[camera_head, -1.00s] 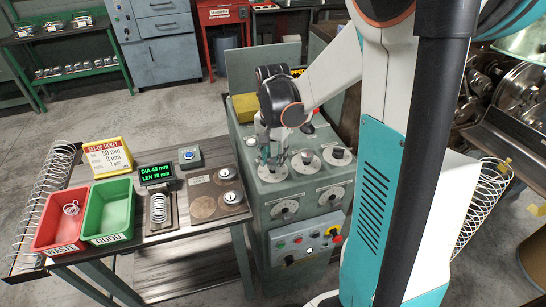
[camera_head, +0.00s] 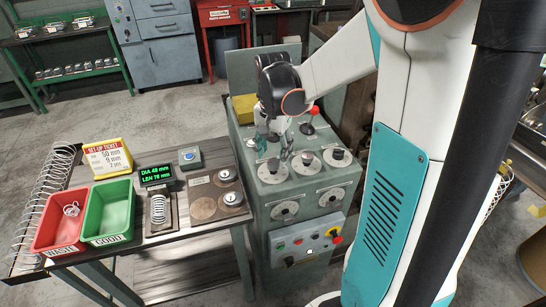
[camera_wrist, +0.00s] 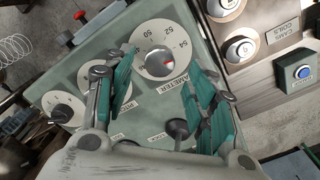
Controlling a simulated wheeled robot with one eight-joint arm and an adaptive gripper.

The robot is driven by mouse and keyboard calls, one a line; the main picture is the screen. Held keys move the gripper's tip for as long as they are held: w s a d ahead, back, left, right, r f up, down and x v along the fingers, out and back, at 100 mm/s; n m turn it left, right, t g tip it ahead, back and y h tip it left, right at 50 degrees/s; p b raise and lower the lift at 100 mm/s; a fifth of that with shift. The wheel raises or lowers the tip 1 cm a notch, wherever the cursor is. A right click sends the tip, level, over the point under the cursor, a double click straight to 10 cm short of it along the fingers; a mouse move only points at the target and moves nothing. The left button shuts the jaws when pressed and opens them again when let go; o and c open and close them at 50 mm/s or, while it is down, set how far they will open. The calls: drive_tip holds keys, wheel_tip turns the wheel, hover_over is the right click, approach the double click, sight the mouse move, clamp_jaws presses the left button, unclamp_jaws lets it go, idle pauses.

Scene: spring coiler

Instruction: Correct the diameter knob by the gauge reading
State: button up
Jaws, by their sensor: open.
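The diameter knob (camera_wrist: 160,62) sits on a white dial marked 50, 52 and 54 in the wrist view, with a red pointer mark on it. In the head view its dial (camera_head: 272,172) is the leftmost of the machine's top row. My gripper (camera_wrist: 158,72) is open, its teal fingers spread on either side of the knob and apart from it, seemingly above it. The gripper also shows over the machine top in the head view (camera_head: 274,146). The gauge display (camera_head: 156,174) reads DIA 48 mm. The yellow set-up ticket (camera_head: 108,158) shows 50 mm on its top line.
Two more top dials (camera_head: 306,165) (camera_head: 338,158) and a red-tipped lever (camera_head: 314,111) stand near the gripper. The bench holds a spring on a stand (camera_head: 158,212), a red waste bin (camera_head: 58,232), a green good bin (camera_head: 107,212) and a blue button (camera_head: 190,156).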

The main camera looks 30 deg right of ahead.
sight(273, 162)
wheel_tip(273, 162, up, 9)
idle(0.3)
drive_tip(key=shift+a, duration=0.1)
idle(0.4)
